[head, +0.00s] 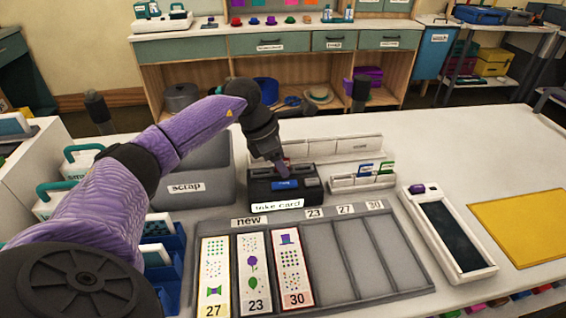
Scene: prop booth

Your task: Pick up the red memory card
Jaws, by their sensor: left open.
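A black card holder (262,191) with a label that seems to read "take card" stands on the white table behind the tray. A blue card or panel (285,185) shows on its front. My left gripper (283,166) points down at the holder's top, open, with its fingertips at or just above it. A small dull reddish patch shows by the fingertips, but I cannot tell whether it is the red memory card or part of the gripper. The gripper and wrist hide part of the holder's top. My right gripper is not in view.
A grey tray (325,287) marked "new" holds strips 27, 23 and 30 at left, with empty slots at right. A grey scrap bin (200,200) stands left of the holder, white racks (362,183) right. A handheld device (448,234) and yellow mat (522,222) lie further right.

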